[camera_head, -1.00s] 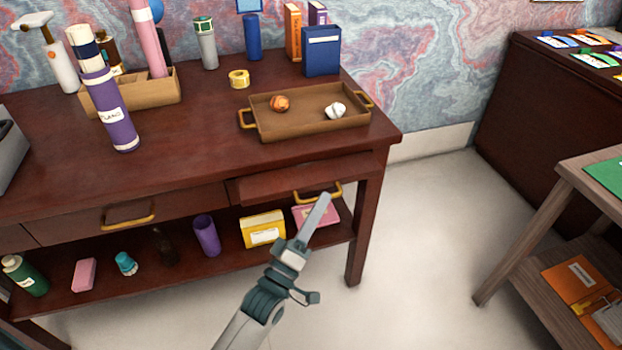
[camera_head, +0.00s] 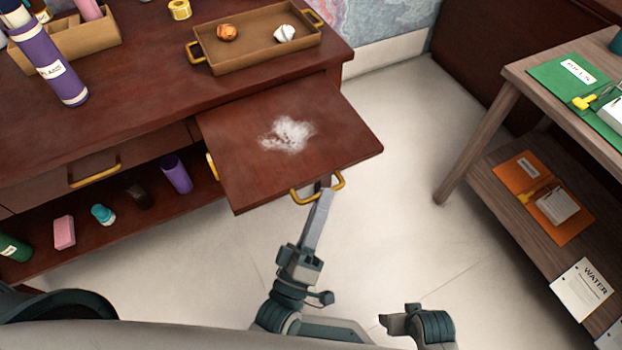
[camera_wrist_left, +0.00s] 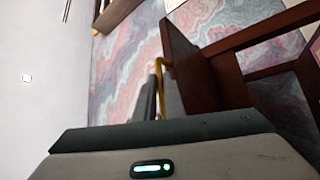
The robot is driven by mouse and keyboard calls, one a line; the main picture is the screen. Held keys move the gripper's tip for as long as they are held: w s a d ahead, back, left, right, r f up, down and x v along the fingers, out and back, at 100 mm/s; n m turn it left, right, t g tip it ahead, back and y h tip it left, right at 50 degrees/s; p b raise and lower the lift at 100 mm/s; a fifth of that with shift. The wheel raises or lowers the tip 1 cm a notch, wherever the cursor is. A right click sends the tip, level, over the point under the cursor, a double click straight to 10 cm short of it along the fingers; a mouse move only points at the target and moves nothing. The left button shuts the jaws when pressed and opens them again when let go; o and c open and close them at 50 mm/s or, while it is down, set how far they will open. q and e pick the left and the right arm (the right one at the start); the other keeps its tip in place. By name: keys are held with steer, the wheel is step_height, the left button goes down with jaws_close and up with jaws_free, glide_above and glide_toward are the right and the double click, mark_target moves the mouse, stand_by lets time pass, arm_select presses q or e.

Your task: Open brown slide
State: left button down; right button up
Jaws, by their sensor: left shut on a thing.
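The brown slide (camera_head: 340,140) is a flat, dark red-brown board standing well out from the right front of the desk (camera_head: 150,110). A pale, powdery-looking patch (camera_head: 287,134) lies on its top. Its gold handle (camera_head: 302,196) is on the front edge. My left gripper (camera_head: 325,187) is shut on this handle, reaching up from below in the head view. In the left wrist view the slide (camera_wrist_left: 185,60) shows as a dark panel, with the gold handle (camera_wrist_left: 158,72) at the gripper's fingers (camera_wrist_left: 150,100).
A brown tray (camera_head: 258,55) with an orange and a white lump stands on the desk behind the slide. A closed drawer with a gold handle (camera_head: 95,175) is left of it. A wooden side table (camera_head: 525,85) stands right. Open floor lies between.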

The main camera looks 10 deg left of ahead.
arm_select(q)
steer(key=shift+s+d+f, duration=0.1)
steer(key=shift+s+d, duration=0.1)
steer(key=shift+s, duration=0.15)
arm_select(e)
steer(key=shift+f, duration=0.15)
arm_select(q)
steer(key=c, duration=1.9)
jaws_free()
steer(key=shift+o, duration=0.2)
steer(key=b+v, duration=0.2)
steer(key=v, duration=1.5)
steer(key=shift+s+b, duration=0.2)
steer(key=shift+b, duration=0.15)
arm_select(e)
steer(key=w+v, duration=0.1)
steer(key=v, duration=0.7)
arm_select(q)
steer(key=shift+a, duration=0.1)
arm_select(e)
steer(key=shift+a, duration=0.2)
